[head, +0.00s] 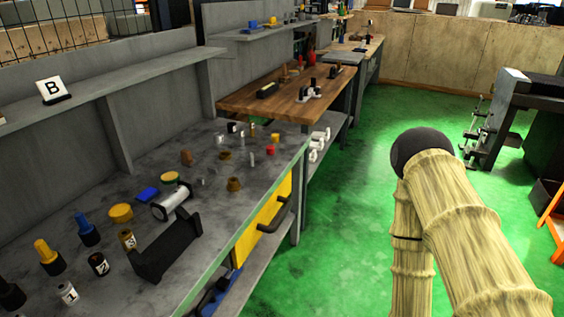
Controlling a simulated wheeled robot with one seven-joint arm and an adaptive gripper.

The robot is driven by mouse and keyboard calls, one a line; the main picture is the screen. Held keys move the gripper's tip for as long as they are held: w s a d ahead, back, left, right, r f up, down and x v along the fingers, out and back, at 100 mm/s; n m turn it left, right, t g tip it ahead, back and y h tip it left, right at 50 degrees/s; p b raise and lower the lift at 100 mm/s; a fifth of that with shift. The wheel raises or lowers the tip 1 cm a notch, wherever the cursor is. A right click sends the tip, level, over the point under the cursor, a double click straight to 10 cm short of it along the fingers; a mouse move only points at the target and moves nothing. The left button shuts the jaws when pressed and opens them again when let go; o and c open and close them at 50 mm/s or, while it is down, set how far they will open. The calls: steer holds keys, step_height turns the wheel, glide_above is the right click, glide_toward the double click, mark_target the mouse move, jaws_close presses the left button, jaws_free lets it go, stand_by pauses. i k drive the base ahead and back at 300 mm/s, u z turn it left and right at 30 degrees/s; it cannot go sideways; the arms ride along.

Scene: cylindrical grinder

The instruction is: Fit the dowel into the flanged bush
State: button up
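On the grey bench (120,215), a brown-gold piece with a wider base (234,184) stands near the front edge; it looks like the flanged bush. A smaller brownish ring-like piece (225,155) lies behind it. A thin grey upright pin (251,160) stands to the right of that ring, and a thicker brown cylinder (187,157) stands to the left. I cannot tell which of these is the dowel. Nothing is seen sticking out of the bush. My gripper is outside the view; only straw-coloured arm links of mine show at the right.
A black cradle-shaped block (168,250), a white-and-black cylinder (171,201), a blue block (148,194) and several numbered cylinders crowd the left of the bench. A yellow drawer (264,222) with dark handles is below. Green floor (345,215) is clear in front.

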mark_target(234, 185)
steer(key=z, duration=0.5)
steer(key=i, duration=1.05)
steer(key=u, duration=1.55)
